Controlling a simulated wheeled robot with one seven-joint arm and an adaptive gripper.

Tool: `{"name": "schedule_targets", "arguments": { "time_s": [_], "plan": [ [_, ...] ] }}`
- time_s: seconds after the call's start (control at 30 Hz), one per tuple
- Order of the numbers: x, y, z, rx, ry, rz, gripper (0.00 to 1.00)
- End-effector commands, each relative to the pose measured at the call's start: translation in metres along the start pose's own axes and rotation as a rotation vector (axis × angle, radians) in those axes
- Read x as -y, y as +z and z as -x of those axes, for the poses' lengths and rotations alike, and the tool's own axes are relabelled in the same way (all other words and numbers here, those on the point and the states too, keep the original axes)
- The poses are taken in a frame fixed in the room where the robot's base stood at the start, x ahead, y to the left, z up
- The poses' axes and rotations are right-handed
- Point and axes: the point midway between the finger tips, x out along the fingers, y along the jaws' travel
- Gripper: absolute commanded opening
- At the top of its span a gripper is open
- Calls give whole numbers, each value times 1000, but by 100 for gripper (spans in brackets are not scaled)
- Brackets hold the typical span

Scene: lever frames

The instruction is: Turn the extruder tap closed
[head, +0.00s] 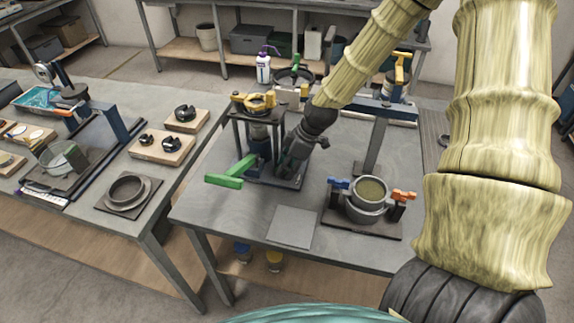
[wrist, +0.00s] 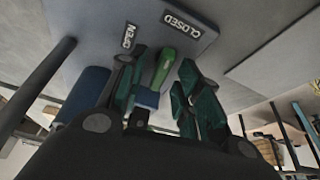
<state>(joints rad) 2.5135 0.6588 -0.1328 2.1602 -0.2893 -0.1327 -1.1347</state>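The extruder is a dark stand with a yellow top piece (head: 254,101) and a blue lower body (head: 258,147). A green lever (head: 230,172) sticks out from it to the left. My gripper (head: 294,158) is low beside the stand's right side, its fingertips partly dark against the stand. In the wrist view my gripper (wrist: 158,95) has its two teal fingers apart. A green bar (wrist: 163,68) shows between and beyond them, nearer the left finger; contact cannot be told. An OPEN label (wrist: 127,54) and a CLOSED label (wrist: 181,24) lie on the surface beyond.
A round pot (head: 368,200) with blue and orange clamps stands right of the extruder. A grey square plate (head: 292,227) lies at the front of the table. A blue-topped post (head: 376,140) stands behind the pot. A purple-topped bottle (head: 263,66) is farther back.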

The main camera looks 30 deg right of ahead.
Motion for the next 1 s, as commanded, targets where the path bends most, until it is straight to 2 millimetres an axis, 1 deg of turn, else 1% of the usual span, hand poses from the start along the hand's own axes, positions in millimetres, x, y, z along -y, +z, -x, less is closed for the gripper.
{"name": "schedule_targets", "arguments": {
  "time_s": [0.3, 0.37, 0.4, 0.5, 0.73, 1.0],
  "plan": [
    [0, 0, -1, 0, 0, -1, 34],
    [0, 0, -1, 0, 0, -1, 25],
    [0, 0, -1, 0, 0, -1, 18],
    [0, 0, -1, 0, 0, -1, 0],
    [0, 0, -1, 1, 7, -14, 0],
    [1, 0, -1, 2, 61, -141, 0]
  ]
}}
